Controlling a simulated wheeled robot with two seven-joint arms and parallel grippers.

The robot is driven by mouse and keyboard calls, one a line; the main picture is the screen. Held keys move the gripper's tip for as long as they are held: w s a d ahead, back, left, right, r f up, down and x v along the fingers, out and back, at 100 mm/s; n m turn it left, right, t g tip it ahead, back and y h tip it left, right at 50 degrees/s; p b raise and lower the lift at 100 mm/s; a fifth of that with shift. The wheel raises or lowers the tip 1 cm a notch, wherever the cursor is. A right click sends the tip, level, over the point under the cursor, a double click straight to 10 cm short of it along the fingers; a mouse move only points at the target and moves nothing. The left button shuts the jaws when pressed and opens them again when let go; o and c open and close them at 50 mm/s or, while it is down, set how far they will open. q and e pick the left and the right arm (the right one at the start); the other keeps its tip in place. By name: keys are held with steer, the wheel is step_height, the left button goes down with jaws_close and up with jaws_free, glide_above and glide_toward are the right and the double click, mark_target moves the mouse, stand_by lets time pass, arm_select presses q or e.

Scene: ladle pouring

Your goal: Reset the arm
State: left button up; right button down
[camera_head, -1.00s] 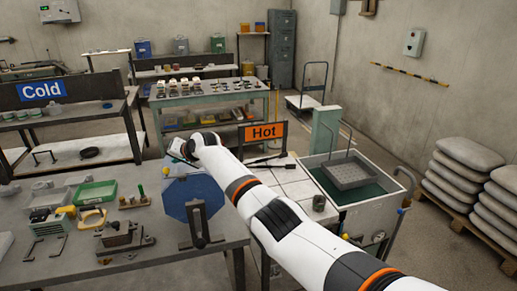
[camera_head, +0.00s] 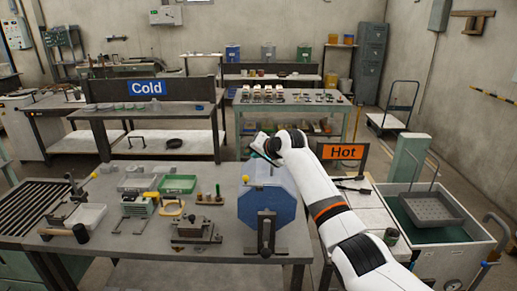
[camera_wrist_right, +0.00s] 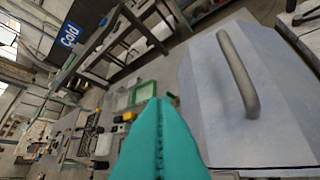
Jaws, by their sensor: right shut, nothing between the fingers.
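My right arm comes in from the lower right in the head view. Its gripper (camera_head: 262,147) is over the back of the grey table, just above and behind the blue octagonal drum (camera_head: 280,208). In the right wrist view the teal fingers (camera_wrist_right: 157,110) are pressed together with only a seam between them and hold nothing. A pale grey-blue surface with a curved handle (camera_wrist_right: 238,72) lies to the right of the fingers in that view; I cannot tell if they touch it. My left gripper is in neither view.
The grey table (camera_head: 130,255) carries a green tray (camera_head: 177,184), a hammer (camera_head: 66,232) and several small tools. A "Hot" sign (camera_head: 342,152) and a tub with a grey basket (camera_head: 432,208) stand right. The "Cold" shelf (camera_head: 147,88) is behind.

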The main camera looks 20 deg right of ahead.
steer(key=s+r+b, duration=0.2)
steer(key=s+r, duration=0.2)
steer(key=s+a+f+n+g+h, duration=0.1)
steer(key=s+f+n+g, duration=0.1)
steer(key=s+f, duration=0.95)
steer(key=s+a+f+n+g, duration=0.1)
steer(key=s+a+f+n, duration=0.15)
steer(key=s+f, duration=0.9)
steer(key=s+d+f+n+g+h, duration=0.15)
steer(key=s+f, duration=0.25)
steer(key=s, duration=1)
steer(key=s+d+f+n+g, duration=0.2)
steer(key=s+f+g, duration=0.15)
steer(key=s, duration=1.05)
step_height(320, 180, down, 30)
steer(key=s+b, duration=0.2)
steer(key=s+d+f+n+g+b, duration=0.1)
steer(key=s+d+f+b, duration=0.1)
steer(key=s+f, duration=1.4)
steer(key=shift+d+f+g, duration=0.4)
steer(key=shift+d+f, duration=0.05)
steer(key=shift+d, duration=0.05)
